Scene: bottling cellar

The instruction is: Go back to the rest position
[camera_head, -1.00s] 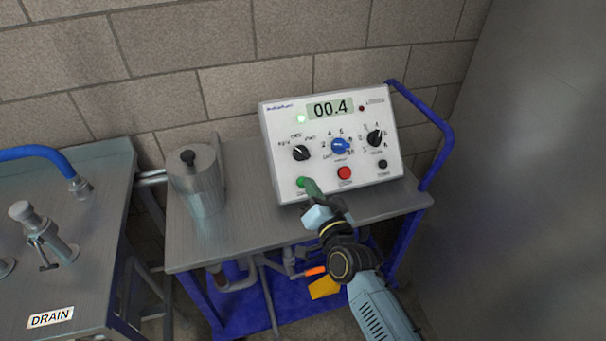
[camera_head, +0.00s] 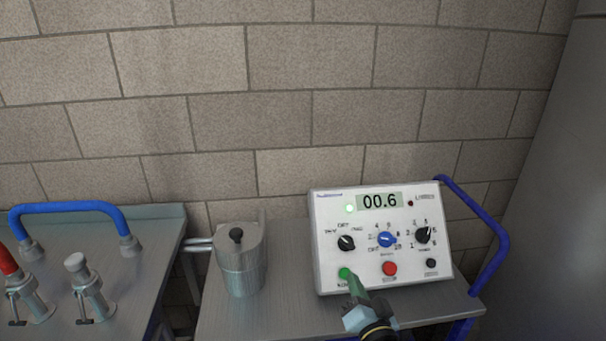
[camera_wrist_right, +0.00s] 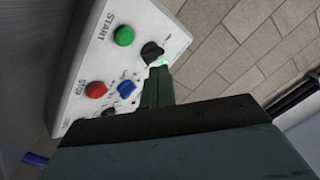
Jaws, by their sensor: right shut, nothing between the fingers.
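My right gripper (camera_head: 354,291) is shut and empty, low in the head view, in front of the white control box (camera_head: 324,239). Its tip shows just beside the green button (camera_head: 344,273). In the right wrist view the gripper (camera_wrist_right: 163,77) is in front of the box (camera_wrist_right: 88,55), and the green START button (camera_wrist_right: 124,36) shows clear of the fingers. I cannot tell the exact gap between fingertip and panel. The box's display (camera_head: 380,201) reads 00.6 and a green lamp (camera_head: 349,209) is lit. My left gripper is not in view.
The box stands on a metal cart (camera_head: 290,273) with a blue handle (camera_head: 491,262), beside a lidded steel pot (camera_head: 240,265). A block wall stands behind and a grey surface (camera_head: 560,200) at right.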

